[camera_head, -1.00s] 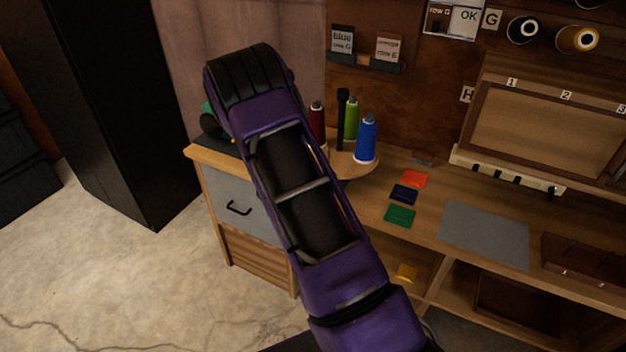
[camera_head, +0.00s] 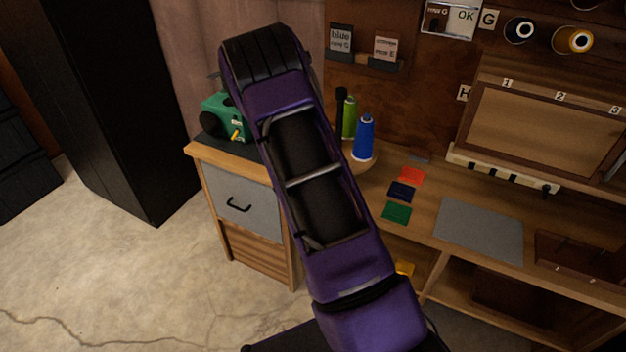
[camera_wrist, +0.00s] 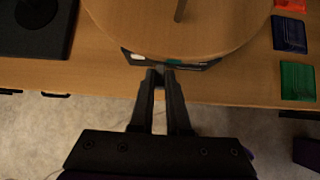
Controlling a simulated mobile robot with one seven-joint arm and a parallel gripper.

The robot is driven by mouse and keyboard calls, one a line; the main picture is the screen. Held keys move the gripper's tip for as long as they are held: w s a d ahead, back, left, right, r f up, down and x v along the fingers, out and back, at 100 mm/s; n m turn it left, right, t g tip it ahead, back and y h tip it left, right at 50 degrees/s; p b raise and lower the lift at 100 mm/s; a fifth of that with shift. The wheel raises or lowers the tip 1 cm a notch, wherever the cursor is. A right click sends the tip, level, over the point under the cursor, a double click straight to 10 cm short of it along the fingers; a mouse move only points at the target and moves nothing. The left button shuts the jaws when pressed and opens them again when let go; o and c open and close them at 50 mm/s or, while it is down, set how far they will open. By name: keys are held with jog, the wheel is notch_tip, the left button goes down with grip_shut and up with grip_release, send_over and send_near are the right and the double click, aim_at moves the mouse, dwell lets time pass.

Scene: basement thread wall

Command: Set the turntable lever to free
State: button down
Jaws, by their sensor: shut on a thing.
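The round wooden turntable (camera_wrist: 215,32) is at the top of the wrist view, with a thin post rising from it. It also shows in the head view (camera_head: 366,167), partly behind my arm, with a blue spool (camera_head: 364,138) and a green spool (camera_head: 349,119) on it. A dark plate (camera_wrist: 200,66) with a white mark and a teal mark sticks out below the turntable's front edge. My gripper (camera_wrist: 160,75) is at this plate, its fingers nearly together and shut on the small lever. The fingertips mostly hide the lever, so its setting cannot be read. The head view does not show my gripper.
A green machine (camera_head: 226,117) stands on a dark base at the bench's left end. Red (camera_head: 411,175), navy (camera_head: 401,191) and green (camera_head: 396,213) pieces lie right of the turntable, before a grey mat (camera_head: 480,230). Open floor lies in front of the bench.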

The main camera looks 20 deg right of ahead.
jog(key=shift+a+f, duration=0.1)
jog(key=c, duration=0.9)
grip_release()
jog(key=v, duration=1.7)
jog(key=shift+s+r, duration=0.1)
jog(key=shift+r, duration=0.1)
